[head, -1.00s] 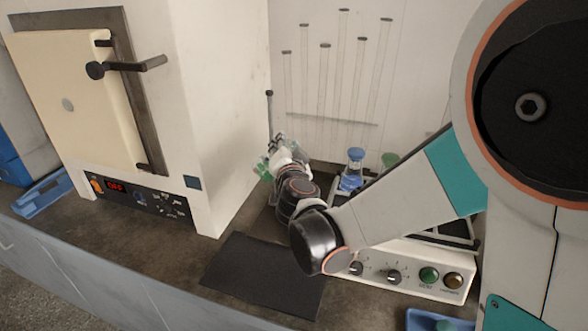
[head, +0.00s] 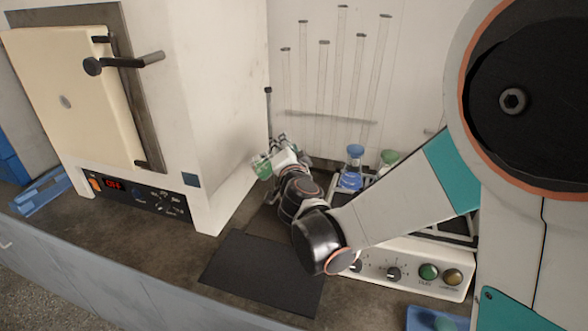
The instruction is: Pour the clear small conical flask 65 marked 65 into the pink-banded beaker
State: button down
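My gripper (head: 277,152) is at the back of the bench, between the oven's side and the shaker. It faces away from the camera, and my wrist hides much of it. A small clear glass vessel with green in it (head: 262,168) shows at the gripper's left side, tilted and apparently held in the fingers. It looks like the conical flask, but no 65 marking can be read. I cannot make out a pink-banded beaker; the area behind my wrist is hidden.
A blue flask (head: 352,168) and a green-topped flask (head: 388,159) stand on the shaker (head: 410,268), partly behind my arm. The white oven (head: 225,150) stands close at left. A thin upright rod (head: 268,115) is behind the gripper. A black mat (head: 262,270) lies clear in front.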

jog(key=shift+d+r+m+p, duration=0.15)
jog(key=shift+m+p, duration=0.25)
jog(key=shift+m, duration=0.5)
dwell(0.3)
jog(key=shift+f+m+y+b, duration=0.3)
jog(key=shift+f+m, duration=0.2)
jog(key=shift+m, duration=0.2)
dwell(0.3)
jog(key=shift+r+m, duration=0.2)
jog(key=shift+m, duration=0.6)
dwell(0.4)
jog(key=shift+d+r+m+y, duration=0.15)
jog(key=shift+m+y, duration=0.15)
jog(key=shift+m, duration=0.5)
dwell(2.3)
jog(key=shift+d+f+m+b, duration=0.1)
jog(key=shift+f+m+b, duration=0.2)
dwell(1.1)
